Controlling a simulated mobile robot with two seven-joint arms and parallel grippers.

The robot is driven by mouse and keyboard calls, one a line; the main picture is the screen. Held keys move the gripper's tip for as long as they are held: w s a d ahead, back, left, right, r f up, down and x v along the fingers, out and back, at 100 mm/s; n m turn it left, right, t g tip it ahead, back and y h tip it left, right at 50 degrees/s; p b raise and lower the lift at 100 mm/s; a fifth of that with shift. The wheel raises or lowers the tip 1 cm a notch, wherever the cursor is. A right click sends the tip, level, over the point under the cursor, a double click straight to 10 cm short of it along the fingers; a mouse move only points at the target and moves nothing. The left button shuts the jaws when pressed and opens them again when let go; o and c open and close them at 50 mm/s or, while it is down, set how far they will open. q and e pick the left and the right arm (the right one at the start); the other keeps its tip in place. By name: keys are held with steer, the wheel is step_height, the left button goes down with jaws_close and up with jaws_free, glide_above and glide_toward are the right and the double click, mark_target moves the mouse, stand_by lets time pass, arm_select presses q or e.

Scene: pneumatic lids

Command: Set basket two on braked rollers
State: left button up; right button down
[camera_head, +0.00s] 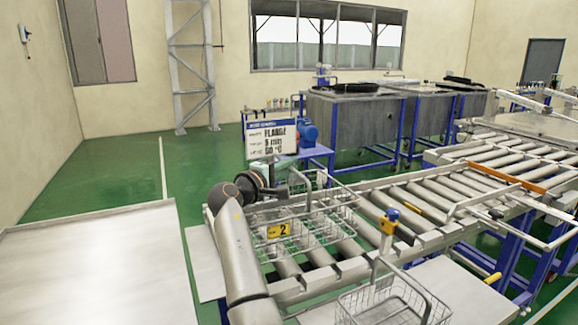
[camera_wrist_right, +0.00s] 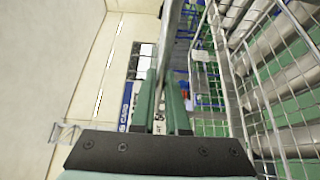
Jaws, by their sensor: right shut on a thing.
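Basket two, a wire basket (camera_head: 318,236) with a yellow "2" tag (camera_head: 278,231), is over the near end of the roller conveyor (camera_head: 372,212). I cannot tell whether it rests on the rollers or hangs just above them. My right gripper (camera_head: 280,181) is at the top of its handle. In the right wrist view the green fingers (camera_wrist_right: 164,98) are closed on a metal bar, the handle (camera_wrist_right: 172,40), with the basket's wire side (camera_wrist_right: 262,110) to the right. My left gripper is not in view.
Another wire basket (camera_head: 392,303) stands on a pale surface at the front. A yellow and blue lever post (camera_head: 388,222) rises at the conveyor's near edge. A sign board (camera_head: 271,137) and grey tanks (camera_head: 352,120) stand behind. A pale bench top (camera_head: 95,262) is at left.

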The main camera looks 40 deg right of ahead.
steer(key=shift+f, duration=0.2)
stand_by(0.6)
steer(key=c, duration=0.8)
jaws_free()
steer(key=shift+f, duration=0.1)
steer(key=shift+c, duration=0.2)
